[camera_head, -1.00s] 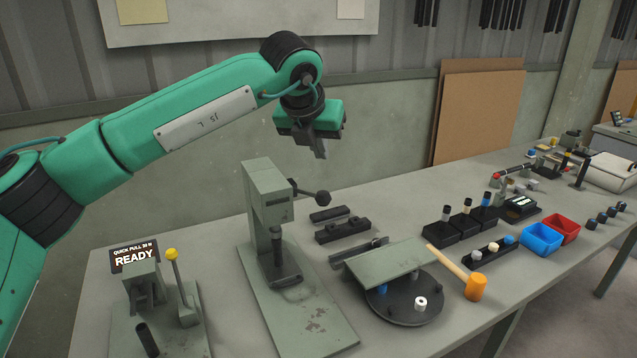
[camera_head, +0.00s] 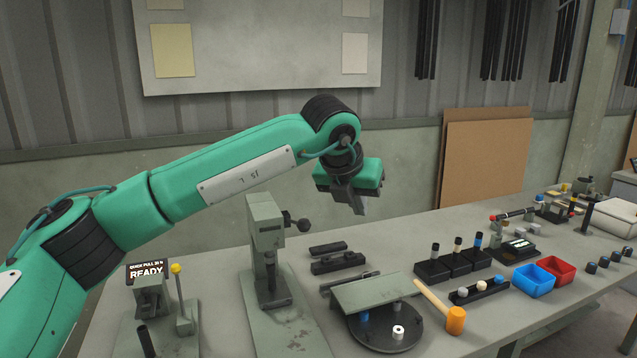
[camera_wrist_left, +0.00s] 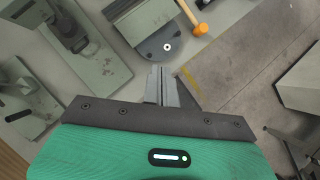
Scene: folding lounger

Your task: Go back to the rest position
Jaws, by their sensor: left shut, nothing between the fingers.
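My left gripper (camera_head: 358,204) is raised in the air, above and behind the workbench things in the head view. Its fingers are shut with nothing between them and point down. In the left wrist view the closed fingers (camera_wrist_left: 161,86) show above the bench's front edge, apart from everything below. My left arm comes in from the left, bent at a dark elbow joint. My right gripper does not show in either view.
On the bench (camera_head: 410,230) stand a grey-green press (camera_head: 266,240), a lever fixture (camera_head: 153,300) by a READY display (camera_head: 147,273), a round turntable (camera_head: 386,328), an orange mallet (camera_head: 455,320), a blue bin (camera_head: 533,281) and a red bin (camera_head: 557,270). The air around the gripper is clear.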

